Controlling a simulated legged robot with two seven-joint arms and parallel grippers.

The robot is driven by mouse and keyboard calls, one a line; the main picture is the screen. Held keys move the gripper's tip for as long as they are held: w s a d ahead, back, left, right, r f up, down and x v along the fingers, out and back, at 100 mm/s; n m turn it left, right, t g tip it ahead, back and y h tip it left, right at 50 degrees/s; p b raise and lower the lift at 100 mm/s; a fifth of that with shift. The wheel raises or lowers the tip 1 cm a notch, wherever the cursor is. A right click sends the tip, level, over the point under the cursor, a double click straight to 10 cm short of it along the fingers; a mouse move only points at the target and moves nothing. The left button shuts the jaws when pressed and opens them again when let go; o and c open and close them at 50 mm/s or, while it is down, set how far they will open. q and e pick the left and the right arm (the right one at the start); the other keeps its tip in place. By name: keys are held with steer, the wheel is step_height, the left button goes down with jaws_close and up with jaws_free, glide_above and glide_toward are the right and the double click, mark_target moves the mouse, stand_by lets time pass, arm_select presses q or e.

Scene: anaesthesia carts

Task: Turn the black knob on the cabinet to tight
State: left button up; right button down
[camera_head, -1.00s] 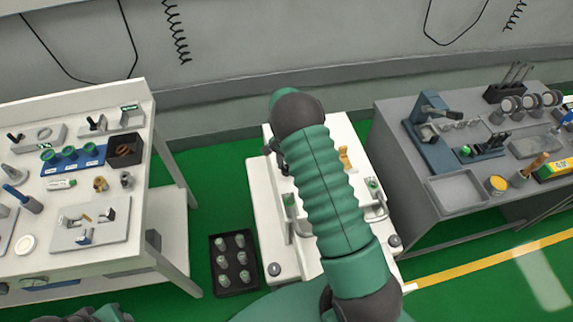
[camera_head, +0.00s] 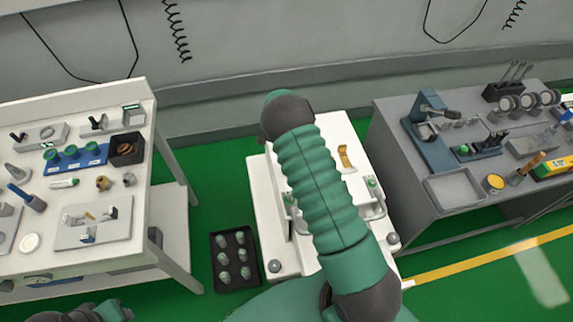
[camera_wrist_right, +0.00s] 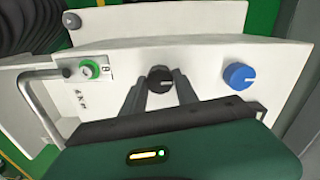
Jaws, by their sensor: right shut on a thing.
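The black knob (camera_wrist_right: 160,73) sits on the white front panel of the cabinet (camera_wrist_right: 205,62) in the right wrist view, between a green knob (camera_wrist_right: 91,70) on the left and a blue knob (camera_wrist_right: 239,76) on the right. My right gripper (camera_wrist_right: 160,84) is shut on the black knob, with one dark finger on either side. A small light mark shows on the knob's face. In the head view the white cabinet (camera_head: 272,225) stands in the middle, and my right arm hides the knob. My left gripper is not seen; only part of my left arm shows at the bottom left.
A metal handle (camera_wrist_right: 41,108) sticks out at the panel's left. In the head view, a white bench (camera_head: 110,262) with parts stands left and a grey bench (camera_head: 445,218) with tools stands right. A black tray (camera_head: 226,284) of several vials lies on the floor left of the cabinet.

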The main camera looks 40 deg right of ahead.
stand_by(0.3)
steer(key=c, duration=0.9)
jaws_free()
steer(key=shift+w+d, duration=0.1)
steer(key=shift+c, duration=0.2)
step_height(320, 180, up, 17)
steer(key=shift+f, duration=0.15)
